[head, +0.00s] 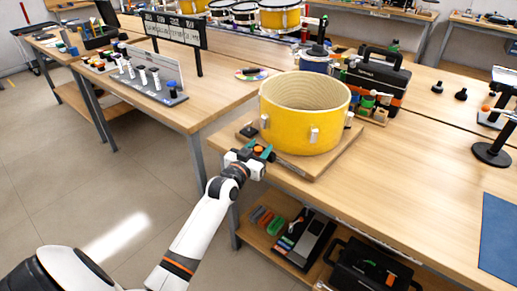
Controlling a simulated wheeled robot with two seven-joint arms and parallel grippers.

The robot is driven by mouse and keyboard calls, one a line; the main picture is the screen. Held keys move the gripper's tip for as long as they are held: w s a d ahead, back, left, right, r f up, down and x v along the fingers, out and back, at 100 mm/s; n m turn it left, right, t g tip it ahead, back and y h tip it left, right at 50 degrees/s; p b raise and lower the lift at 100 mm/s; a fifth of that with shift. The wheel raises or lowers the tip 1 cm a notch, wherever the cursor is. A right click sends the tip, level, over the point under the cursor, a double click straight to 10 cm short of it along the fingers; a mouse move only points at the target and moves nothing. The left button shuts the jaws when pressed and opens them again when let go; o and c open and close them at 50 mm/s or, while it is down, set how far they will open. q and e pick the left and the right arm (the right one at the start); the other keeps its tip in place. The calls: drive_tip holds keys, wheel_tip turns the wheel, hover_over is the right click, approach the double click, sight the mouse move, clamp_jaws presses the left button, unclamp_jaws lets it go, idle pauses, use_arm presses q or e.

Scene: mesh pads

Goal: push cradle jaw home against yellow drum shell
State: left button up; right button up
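The yellow drum shell (300,120) stands upright, open end up, on a wooden cradle board (318,168) at the bench's front left corner. Small pale lugs sit around its wall. My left gripper (260,153) is at the board's front left edge, just left of the shell. Teal pieces and an orange knob (259,149) show at its tip; I cannot tell which belong to the cradle jaw. Whether the fingers are closed, and whether the jaw touches the shell, is too small to tell. My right gripper is out of view.
Behind the shell stand a blue drum (316,62) and a black case (376,77). A blue mat (499,238) and a black stand (492,152) are at right. A lower shelf holds black equipment (305,240).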

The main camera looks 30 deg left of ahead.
sight(265, 148)
use_arm(q)
clamp_jaws()
drive_tip(key=shift+w+d, duration=0.2)
drive_tip(key=shift+w, duration=1.35)
drive_tip(key=shift+o, duration=0.6)
unclamp_jaws()
drive_tip(key=shift+s, duration=0.1)
drive_tip(key=shift+s, duration=0.1)
drive_tip(key=s+d, duration=0.1)
drive_tip(key=s, duration=1)
drive_tip(key=shift+s, duration=0.4)
